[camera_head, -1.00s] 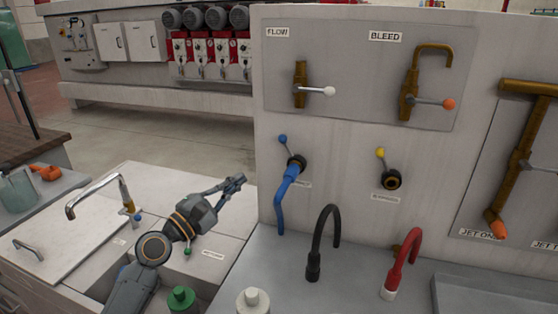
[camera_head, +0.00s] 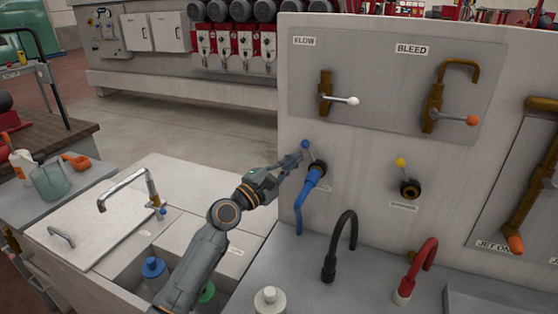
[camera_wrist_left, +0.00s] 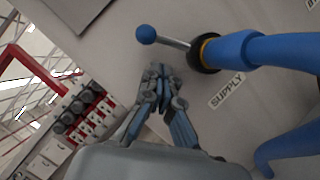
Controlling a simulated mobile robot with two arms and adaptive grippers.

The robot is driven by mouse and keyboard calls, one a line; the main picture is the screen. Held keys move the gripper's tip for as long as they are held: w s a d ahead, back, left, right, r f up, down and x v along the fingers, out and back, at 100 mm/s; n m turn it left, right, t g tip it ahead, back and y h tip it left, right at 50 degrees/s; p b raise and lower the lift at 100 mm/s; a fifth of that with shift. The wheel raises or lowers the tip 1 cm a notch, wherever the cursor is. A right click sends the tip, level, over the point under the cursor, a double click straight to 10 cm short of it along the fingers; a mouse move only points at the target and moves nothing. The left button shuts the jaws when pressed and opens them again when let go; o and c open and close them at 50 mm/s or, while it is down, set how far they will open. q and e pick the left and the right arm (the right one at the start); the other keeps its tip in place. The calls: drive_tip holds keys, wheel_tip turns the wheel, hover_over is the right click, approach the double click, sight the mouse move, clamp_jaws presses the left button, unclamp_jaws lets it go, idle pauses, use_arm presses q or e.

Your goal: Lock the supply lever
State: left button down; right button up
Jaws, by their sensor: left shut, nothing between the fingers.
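The supply lever is a short metal rod with a blue ball knob (camera_head: 305,144), on a black and brass fitting with a blue hose (camera_head: 308,186) on the upright panel. In the left wrist view the knob (camera_wrist_left: 146,34) stands out from the fitting, near a SUPPLY label (camera_wrist_left: 227,89). My left gripper (camera_head: 297,158) is shut and empty, just left of the lever in the head view. In the left wrist view its fingertips (camera_wrist_left: 157,72) are close to the panel and apart from the knob. My right gripper is not in view.
A yellow-knobbed lever (camera_head: 401,163) is to the right on the panel. FLOW (camera_head: 351,101) and BLEED (camera_head: 471,120) levers are above. A black curved hose (camera_head: 341,239) and a red one (camera_head: 422,264) rise from the counter. A faucet (camera_head: 129,190) stands left.

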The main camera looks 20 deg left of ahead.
use_arm(q)
drive_tip(key=shift+s+d+r+p, duration=0.3)
drive_tip(key=shift+d+r, duration=0.15)
drive_tip(key=shift+d, duration=0.2)
drive_tip(key=shift+r+m+p, duration=0.15)
drive_tip(key=shift+m+p, duration=0.25)
drive_tip(key=shift+p, duration=0.1)
